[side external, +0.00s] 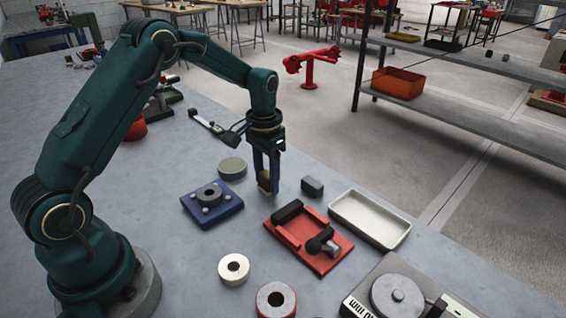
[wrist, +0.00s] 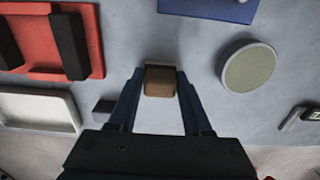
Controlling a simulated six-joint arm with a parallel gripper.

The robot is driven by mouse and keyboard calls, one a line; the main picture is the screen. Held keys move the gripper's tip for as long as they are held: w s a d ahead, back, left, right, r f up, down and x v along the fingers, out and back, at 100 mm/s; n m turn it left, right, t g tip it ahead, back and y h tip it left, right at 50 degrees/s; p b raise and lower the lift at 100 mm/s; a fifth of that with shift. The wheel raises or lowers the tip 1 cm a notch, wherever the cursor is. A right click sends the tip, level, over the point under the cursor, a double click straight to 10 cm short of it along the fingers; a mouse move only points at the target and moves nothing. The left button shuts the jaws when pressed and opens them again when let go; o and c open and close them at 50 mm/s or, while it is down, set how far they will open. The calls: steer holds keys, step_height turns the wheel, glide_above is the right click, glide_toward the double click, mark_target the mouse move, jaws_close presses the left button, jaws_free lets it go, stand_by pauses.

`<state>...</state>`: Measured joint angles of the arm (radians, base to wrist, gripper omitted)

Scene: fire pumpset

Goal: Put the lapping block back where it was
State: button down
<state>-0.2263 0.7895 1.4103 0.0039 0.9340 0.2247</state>
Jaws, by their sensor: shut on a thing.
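A small brown block with a darker end, which I take to be the lapping block (side external: 264,182), is between the fingers of my gripper (side external: 267,190). It also shows in the wrist view (wrist: 160,82), with the gripper (wrist: 160,85) shut on its two sides. The fingers point down at the grey bench, between the blue fixture (side external: 227,207) and a small dark grey block (side external: 312,186). I cannot tell whether the held block touches the bench or hangs just above it. The fingers hide part of it.
A grey-green disc (side external: 232,166) lies close on the left. The red fixture (side external: 290,243) and an empty white tray (side external: 370,217) lie to the right. A pale ring (side external: 233,268) and a red-rimmed ring (side external: 276,300) are nearer the camera. A caliper-like tool (side external: 213,126) lies behind.

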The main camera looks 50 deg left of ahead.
mark_target(267, 174)
steer(key=shift+f, duration=0.15)
steer(key=shift+c, duration=1.7)
jaws_free()
step_height(267, 174, up, 12)
steer(key=s+d+r+t, duration=0.3)
steer(key=s+d+r, duration=0.25)
steer(key=s, duration=0.25)
steer(key=s+d+f+t, duration=0.2)
steer(key=s, duration=0.9)
steer(key=shift+d+f+t, duration=0.2)
steer(key=shift+d+t, duration=0.1)
